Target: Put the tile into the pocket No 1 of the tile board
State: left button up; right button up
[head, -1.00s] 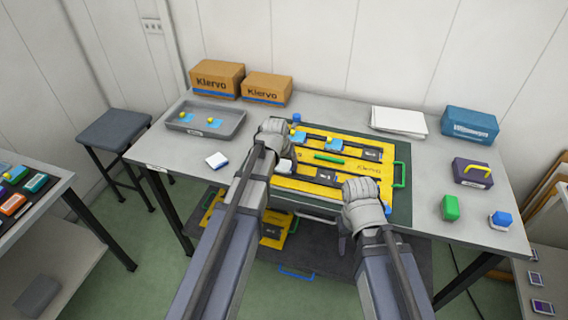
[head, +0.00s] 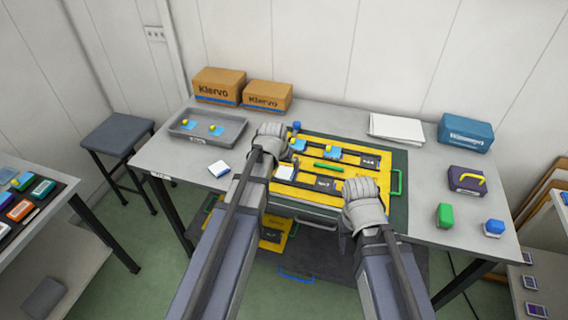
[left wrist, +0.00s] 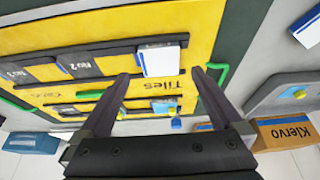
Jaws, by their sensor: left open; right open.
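The yellow tile board (head: 350,190) lies on the table. A white tile with a blue edge (left wrist: 160,60) sits at the end of the board's dark lower row, in line with the pockets labelled No 2 (left wrist: 78,66) and No 3 (left wrist: 18,74). It covers the place where a No 1 label would be; I cannot tell if it is fully seated. The tile also shows in the head view (head: 285,172). My left gripper (head: 270,148) is open, its fingers (left wrist: 160,80) apart on either side of the tile with gaps. My right gripper (head: 363,205) is over the board's front right; its fingertips are hidden.
Another white tile (head: 219,169) lies on the table left of the board. A grey tray (head: 180,130) stands at the back left. Light-blue pieces (head: 332,152) sit in the board's upper row. A green block (head: 444,215) and blue-topped item (head: 494,227) stand right.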

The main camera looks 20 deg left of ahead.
pick_arm(q)
jog(key=p+v, duration=0.6)
jog(key=v, duration=0.2)
jog(key=s+d+f+m+g, duration=0.1)
jog(key=s+d+g, duration=0.1)
jog(key=s+d, duration=0.4)
jog(key=s+d+m+g+y, duration=0.1)
jog(key=s+d+m+g, duration=0.1)
jog(key=s+d, duration=0.5)
jog(key=s+g, duration=0.1)
jog(key=s, duration=0.5)
jog(key=shift+s+d+f+y, duration=0.2)
jog(key=shift+s+f+y, duration=0.1)
jog(key=shift+f, duration=0.1)
